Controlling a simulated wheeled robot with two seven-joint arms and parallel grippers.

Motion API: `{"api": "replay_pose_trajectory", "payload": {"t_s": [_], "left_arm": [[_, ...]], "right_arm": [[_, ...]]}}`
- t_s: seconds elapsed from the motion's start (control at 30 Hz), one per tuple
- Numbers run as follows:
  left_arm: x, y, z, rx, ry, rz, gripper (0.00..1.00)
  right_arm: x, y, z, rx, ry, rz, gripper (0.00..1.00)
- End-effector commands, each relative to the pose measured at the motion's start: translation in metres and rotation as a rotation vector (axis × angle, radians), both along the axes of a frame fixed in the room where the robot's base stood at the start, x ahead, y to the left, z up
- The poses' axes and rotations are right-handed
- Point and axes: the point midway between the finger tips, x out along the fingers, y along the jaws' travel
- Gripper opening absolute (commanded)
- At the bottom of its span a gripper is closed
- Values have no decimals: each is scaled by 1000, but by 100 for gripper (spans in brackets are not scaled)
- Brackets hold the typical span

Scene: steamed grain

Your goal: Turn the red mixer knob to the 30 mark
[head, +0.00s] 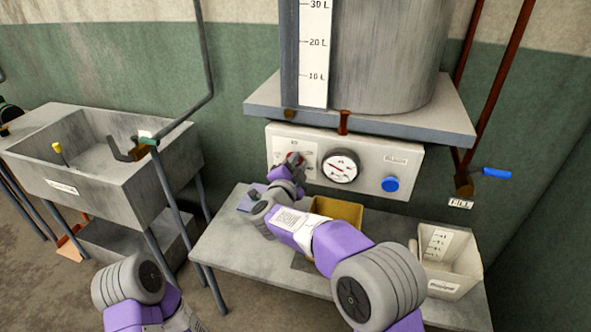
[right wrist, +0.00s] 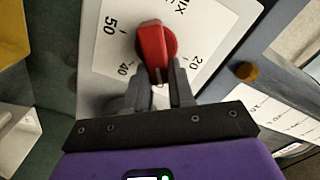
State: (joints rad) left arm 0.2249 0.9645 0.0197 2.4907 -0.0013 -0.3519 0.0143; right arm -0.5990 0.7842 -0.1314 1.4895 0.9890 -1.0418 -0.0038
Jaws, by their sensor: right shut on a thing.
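The red mixer knob (right wrist: 155,45) sits on a white dial plate (right wrist: 97,72) on the control panel (head: 403,160). In the head view the knob (head: 293,157) is mostly behind my right gripper (head: 294,166). In the right wrist view my right gripper (right wrist: 158,85) has a finger on each side of the knob's lower end and is shut on it. The knob's narrow end lies between the 40 and 20 marks. The 30 label cannot be read, as the fingers and knob cover that part. My left gripper is out of view; only part of the left arm shows.
A round gauge (head: 341,166) and a blue button (head: 390,184) are right of the knob. Below stand a yellow box (head: 345,212) and a white measuring container (head: 462,262) on a grey table (head: 225,240). A tank shelf (head: 400,122) overhangs the panel. A sink (head: 160,165) is left.

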Motion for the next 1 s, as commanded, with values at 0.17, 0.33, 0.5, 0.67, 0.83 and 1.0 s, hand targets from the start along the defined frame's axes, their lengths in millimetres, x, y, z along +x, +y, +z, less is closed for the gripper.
{"api": "replay_pose_trajectory", "payload": {"t_s": [0.17, 0.33, 0.5, 0.67, 0.83, 1.0], "left_arm": [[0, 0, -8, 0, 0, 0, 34], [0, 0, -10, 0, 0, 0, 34], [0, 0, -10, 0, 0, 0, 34], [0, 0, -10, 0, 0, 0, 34], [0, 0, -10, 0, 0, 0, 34], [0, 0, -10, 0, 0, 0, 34]], "right_arm": [[0, -3, 0, 56, -24, -4, 0], [0, -3, 1, 79, -31, -4, 0], [0, -3, 2, 85, -34, -3, 0], [0, -3, 2, 84, -33, -3, 0], [0, -3, 2, 84, -33, -3, 37], [0, -2, 0, 82, -31, -2, 49]]}}
